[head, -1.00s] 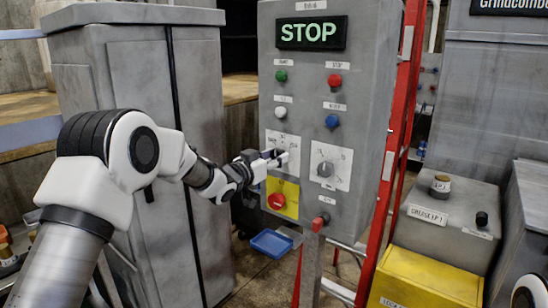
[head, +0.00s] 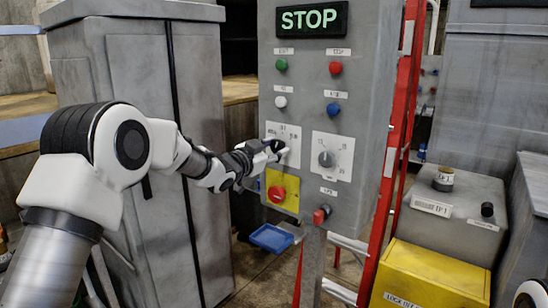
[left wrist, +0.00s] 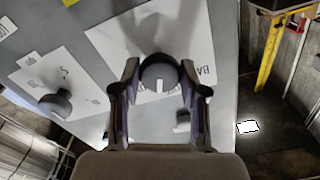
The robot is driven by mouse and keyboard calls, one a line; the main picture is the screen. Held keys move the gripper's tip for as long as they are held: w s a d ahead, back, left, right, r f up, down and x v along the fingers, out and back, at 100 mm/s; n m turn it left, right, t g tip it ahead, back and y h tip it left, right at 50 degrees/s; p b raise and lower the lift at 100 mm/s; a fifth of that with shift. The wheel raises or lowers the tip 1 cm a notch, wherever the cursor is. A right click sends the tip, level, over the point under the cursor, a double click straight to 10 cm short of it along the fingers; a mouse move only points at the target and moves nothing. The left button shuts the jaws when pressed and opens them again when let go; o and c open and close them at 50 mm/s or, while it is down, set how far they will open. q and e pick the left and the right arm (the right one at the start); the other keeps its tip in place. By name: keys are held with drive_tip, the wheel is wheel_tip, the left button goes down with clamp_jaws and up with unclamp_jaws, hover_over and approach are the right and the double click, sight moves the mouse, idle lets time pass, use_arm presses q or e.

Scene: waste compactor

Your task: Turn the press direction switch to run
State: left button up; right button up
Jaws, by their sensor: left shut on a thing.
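The press direction switch (left wrist: 160,72) is a dark round knob with a white pointer mark on a white plate. The plate (head: 270,129) also shows on the grey control panel in the head view. My left gripper (head: 279,149) is at this plate, and it hides most of the knob there. In the left wrist view my left gripper (left wrist: 160,68) has one finger on each side of the knob and is shut on it. The plate's lettering is partly covered, so I cannot read the switch position. My right gripper is not in view.
A second knob (head: 326,159) is close to the right, with a red emergency button (head: 277,194) on yellow just below. Green, red, white and blue buttons are above. A lit STOP sign (head: 311,19) tops the panel. A red frame (head: 396,140) stands to the right.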

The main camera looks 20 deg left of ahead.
use_arm(q)
drive_tip(key=m+b, duration=0.3)
drive_tip(key=m, duration=0.1)
drive_tip(key=shift+f, duration=0.15)
drive_tip(key=shift+m+b, duration=0.6)
drive_tip(key=shift+m, duration=0.1)
drive_tip(key=o, duration=1.1)
drive_tip(key=shift+o, duration=0.2)
drive_tip(key=v, duration=1.2)
drive_tip(key=shift+w, duration=0.1)
